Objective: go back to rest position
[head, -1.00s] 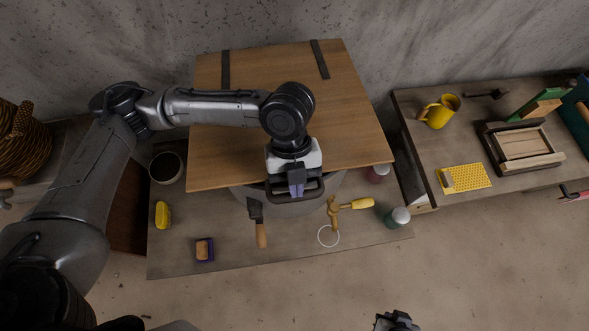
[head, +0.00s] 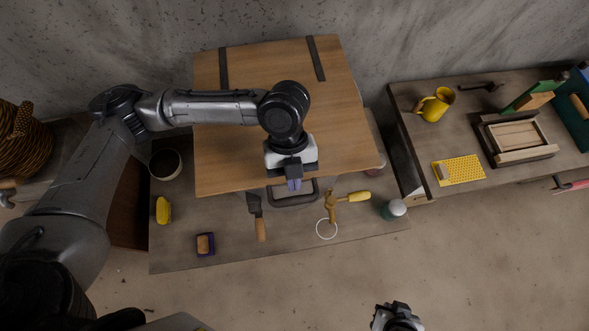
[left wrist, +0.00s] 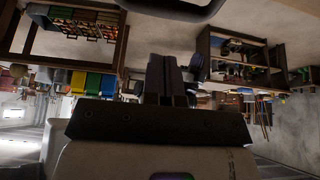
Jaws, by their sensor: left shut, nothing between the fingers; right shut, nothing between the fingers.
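My left gripper (head: 294,185) is shut and empty, fingers pointing down at the front edge of a wooden board (head: 230,110) with two dark straps. A dark loop handle (head: 293,201) is right at its fingertips; I cannot tell whether they touch. In the left wrist view the shut fingers (left wrist: 172,78) show with nothing between them. My right gripper (head: 397,318) is at the bottom edge of the head view, over the floor, empty and shut, away from the tables.
The table front holds a yellow object (head: 163,210), a small box (head: 205,244), a wooden-handled tool (head: 260,226), a brass tool (head: 333,203), a white ring (head: 327,229) and a jar (head: 393,210). A side table (head: 420,150) stands right. The floor in front is clear.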

